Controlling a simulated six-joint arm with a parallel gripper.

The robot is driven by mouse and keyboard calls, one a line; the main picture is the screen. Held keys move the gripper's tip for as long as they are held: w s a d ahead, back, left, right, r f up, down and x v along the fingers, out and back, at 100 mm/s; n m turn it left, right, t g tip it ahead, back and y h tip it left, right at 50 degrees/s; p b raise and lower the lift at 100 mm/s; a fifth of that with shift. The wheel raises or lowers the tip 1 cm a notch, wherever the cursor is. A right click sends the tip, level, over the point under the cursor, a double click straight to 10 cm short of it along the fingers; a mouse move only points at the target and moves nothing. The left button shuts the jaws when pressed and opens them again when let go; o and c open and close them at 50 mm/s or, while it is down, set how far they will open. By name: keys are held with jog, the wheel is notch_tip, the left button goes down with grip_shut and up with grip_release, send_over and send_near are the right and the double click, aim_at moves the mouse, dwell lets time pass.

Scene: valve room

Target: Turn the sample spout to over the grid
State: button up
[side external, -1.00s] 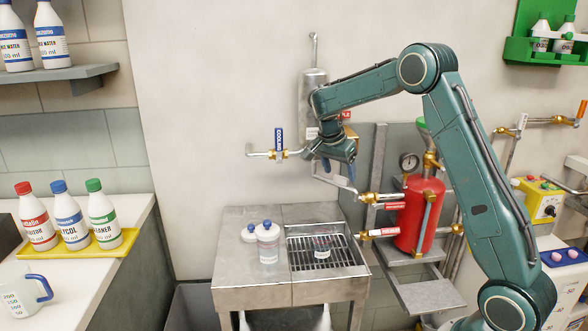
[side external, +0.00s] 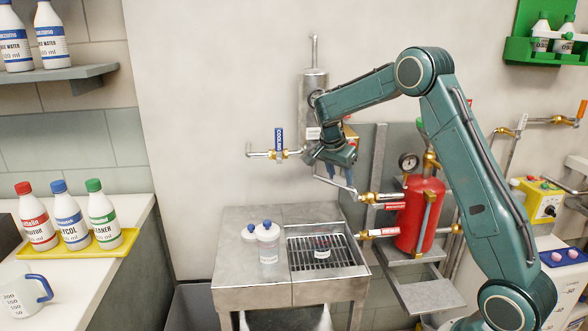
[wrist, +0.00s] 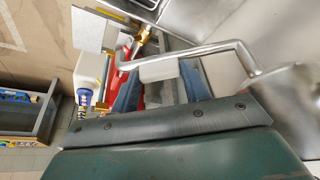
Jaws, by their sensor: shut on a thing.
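The sample spout (side external: 343,187) is a thin bent metal pipe below the grey metal cylinder (side external: 313,88) on the wall. My gripper (side external: 332,168) is at the spout, under my wrist. In the wrist view, my blue fingers (wrist: 160,85) are shut on a pale grip block (wrist: 158,70) on the spout (wrist: 205,51). The spout's bent end shows high near the back right of the sink; I cannot tell exactly what lies beneath it. The grid (side external: 300,256) is a dark slatted grate in the sink, with a small clear labelled vessel (side external: 322,252) on it.
A blue-handled coolant valve (side external: 279,145) is left of my gripper. Brass valves (side external: 370,198) and a red tank (side external: 420,215) are to the right.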

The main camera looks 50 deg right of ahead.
jog(key=shift+a, duration=0.1)
jog(key=shift+w+a+m+g+y, duration=0.2)
jog(key=shift+w+a+m+g, duration=0.25)
jog(key=shift+a+m, duration=0.6)
jog(key=shift+w+a+m+g+y, duration=0.2)
jog(key=shift+w+a+m+g, duration=0.2)
jog(key=shift+a+m, duration=0.65)
jog(key=shift+w+a+m+g+y, duration=0.2)
jog(key=shift+w+a+m+g, duration=0.35)
jog(key=shift+m, duration=0.95)
jog(key=shift+s, duration=0.1)
jog(key=o, duration=1.4)
jog(key=shift+s+d, duration=0.1)
jog(key=shift+s, duration=0.05)
